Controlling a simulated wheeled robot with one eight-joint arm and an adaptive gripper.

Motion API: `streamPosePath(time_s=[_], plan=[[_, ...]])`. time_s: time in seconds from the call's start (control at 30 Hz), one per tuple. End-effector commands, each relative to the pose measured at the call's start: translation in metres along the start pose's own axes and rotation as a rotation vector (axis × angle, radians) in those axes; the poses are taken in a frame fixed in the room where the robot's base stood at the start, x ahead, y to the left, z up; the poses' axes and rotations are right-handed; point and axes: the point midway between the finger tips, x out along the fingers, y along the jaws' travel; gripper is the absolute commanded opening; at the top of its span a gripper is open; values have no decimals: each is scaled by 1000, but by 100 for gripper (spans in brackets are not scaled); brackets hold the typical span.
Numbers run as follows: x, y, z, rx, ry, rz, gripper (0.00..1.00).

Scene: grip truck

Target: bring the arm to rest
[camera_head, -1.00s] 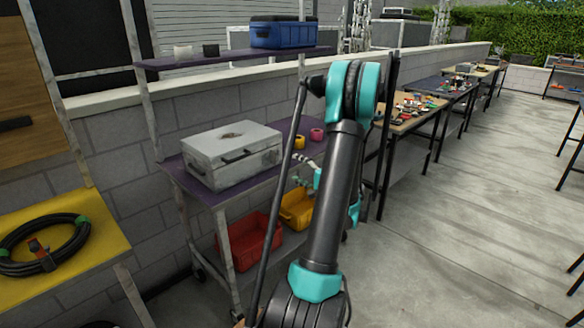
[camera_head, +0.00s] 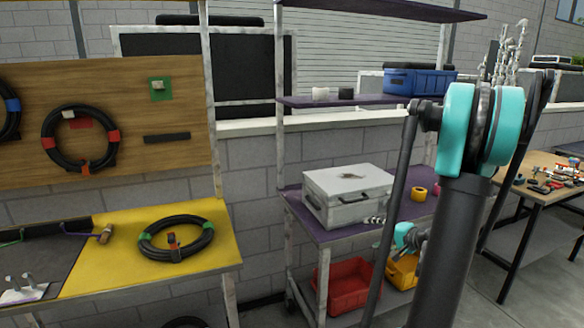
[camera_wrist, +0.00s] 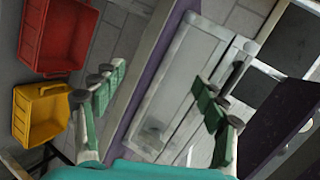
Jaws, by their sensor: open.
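My gripper (camera_wrist: 160,86) is open in the wrist view, its two green-padded fingers apart with nothing held. The grey metal box (camera_wrist: 178,78) shows behind the gap between them. In the head view my gripper is partly hidden behind my arm; a striped fingertip and a teal part show in front of the shelf, near the right end of the metal box (camera_head: 346,198). My arm (camera_head: 455,235) is bent, with its teal joint raised high at the right. I cannot tell the exact distance from gripper to box.
A cart with a purple shelf (camera_head: 325,236) holds the box and a yellow roll (camera_head: 418,194). Red (camera_head: 349,285) and yellow (camera_head: 402,270) bins sit below; a blue case (camera_head: 420,82) sits above. A yellow-topped bench (camera_head: 110,262) with a coiled cable (camera_head: 176,238) stands left.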

Motion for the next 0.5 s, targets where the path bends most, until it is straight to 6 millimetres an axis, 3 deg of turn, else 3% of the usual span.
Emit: streamPosePath(time_s=[0.03, 0.2, 0.5], plan=[[3, -3, 25, -42, -37, 51, 72], [0, 4, 96, -200, -138, 240, 72], [-44, 39, 192, -528, -276, 545, 72]])
